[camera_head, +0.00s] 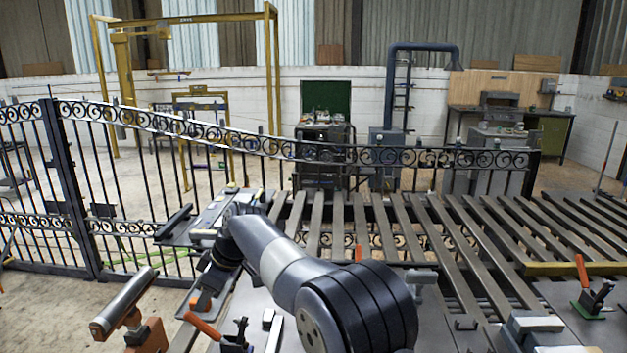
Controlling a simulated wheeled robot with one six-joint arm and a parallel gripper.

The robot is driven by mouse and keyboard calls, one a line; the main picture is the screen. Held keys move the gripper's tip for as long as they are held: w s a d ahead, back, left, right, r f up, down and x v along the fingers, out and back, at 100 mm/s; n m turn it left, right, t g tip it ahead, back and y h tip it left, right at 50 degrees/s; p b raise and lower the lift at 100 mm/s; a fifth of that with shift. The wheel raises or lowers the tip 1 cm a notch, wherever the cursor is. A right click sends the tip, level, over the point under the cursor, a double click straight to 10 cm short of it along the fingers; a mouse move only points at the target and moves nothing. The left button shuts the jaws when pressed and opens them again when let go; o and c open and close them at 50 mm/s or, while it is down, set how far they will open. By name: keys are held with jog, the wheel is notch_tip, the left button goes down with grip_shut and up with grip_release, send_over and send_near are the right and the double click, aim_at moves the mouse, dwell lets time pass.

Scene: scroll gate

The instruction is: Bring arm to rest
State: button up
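My arm (285,258) reaches from the bottom middle up and to the left over the work table. Its far end bends down at a dark wrist joint (226,251) above the table's left part. The fingers of my gripper are not clear here; they are hidden by or blend with the dark parts below the wrist. I cannot tell whether it holds anything. The scroll gate (190,125), black iron with a row of scrolls, stands upright behind the table.
The slatted table (395,235) fills the middle and right. Orange-handled clamps (592,297) stand at right and bottom left (234,343). A roller-like bar on an orange stand (125,303) is at lower left. A yellow frame (271,80) and machines stand beyond the gate.

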aim_at(199, 320)
jog(key=x, duration=1)
jog(key=shift+f, duration=0.2)
jog(key=d+r+y+b, duration=0.1)
jog(key=b, duration=0.2)
jog(key=d+y+b, duration=0.1)
jog(key=y+b, duration=0.1)
jog(key=b, duration=0.1)
jog(key=shift+s+d+r+y, duration=0.1)
jog(key=shift+d+r+y, duration=0.1)
jog(key=shift+r+y, duration=0.15)
jog(key=d+y+b, duration=0.1)
jog(key=b, duration=0.1)
jog(key=d+r+y+b, duration=0.1)
jog(key=y+b, duration=0.1)
jog(key=shift+s+d+r, duration=0.1)
jog(key=shift+d+r, duration=0.05)
jog(key=shift+d, duration=0.15)
jog(key=d+y, duration=0.2)
jog(key=d+t+y, duration=0.1)
jog(key=d+y, duration=0.1)
jog(key=y, duration=0.1)
jog(key=shift+s+d+r+b, duration=0.15)
jog(key=shift+r+b, duration=0.05)
jog(key=shift+b, duration=0.1)
jog(key=shift+d+y, duration=0.25)
jog(key=shift+d, duration=0.15)
jog(key=d+b, duration=0.1)
jog(key=d, duration=0.9)
jog(key=shift+s+b, duration=0.4)
jog(key=shift+s, duration=0.05)
